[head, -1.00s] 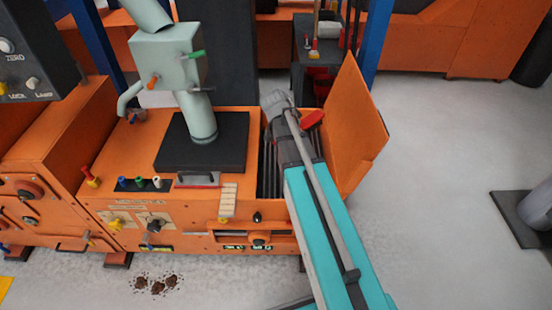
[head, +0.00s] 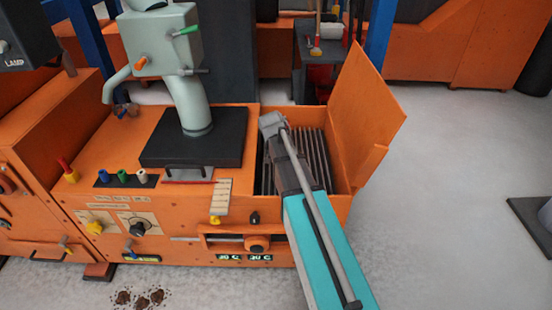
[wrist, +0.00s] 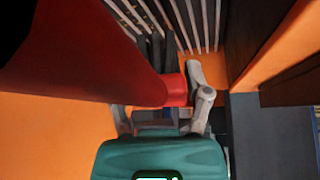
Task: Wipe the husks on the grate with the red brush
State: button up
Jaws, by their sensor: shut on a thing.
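The red brush (wrist: 90,50) fills the upper left of the wrist view. Its narrower red end (wrist: 176,90) sits between the fingers of my gripper (wrist: 163,102), which is shut on it. The grate (head: 312,155) is a row of dark parallel bars inside the open orange box at the machine's right end. Its bars also show at the top of the wrist view (wrist: 195,22). In the head view my arm reaches over the grate's left part and hides the brush. I cannot make out husks on the grate or whether the brush touches the bars.
An orange lid (head: 365,125) stands open right of the grate. A black plate (head: 195,150) with a pale green pipe unit (head: 165,50) is on the machine's left. Brown clumps (head: 140,298) lie on the floor in front.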

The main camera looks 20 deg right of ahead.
jog(key=shift+n+y, duration=0.3)
jog(key=shift+n, duration=0.4)
jog(key=shift+w+a+f+b, duration=0.15)
jog(key=shift+w+f+b, duration=0.2)
jog(key=shift+f, duration=0.25)
jog(key=shift+w+a+f+b, duration=0.1)
jog(key=shift+w+f+b, duration=0.15)
jog(key=shift+f+b, duration=0.25)
jog(key=shift+w+a+f+b, duration=0.15)
jog(key=shift+w+f+b, duration=0.2)
jog(key=shift+f, duration=0.3)
jog(key=shift+f, duration=0.1)
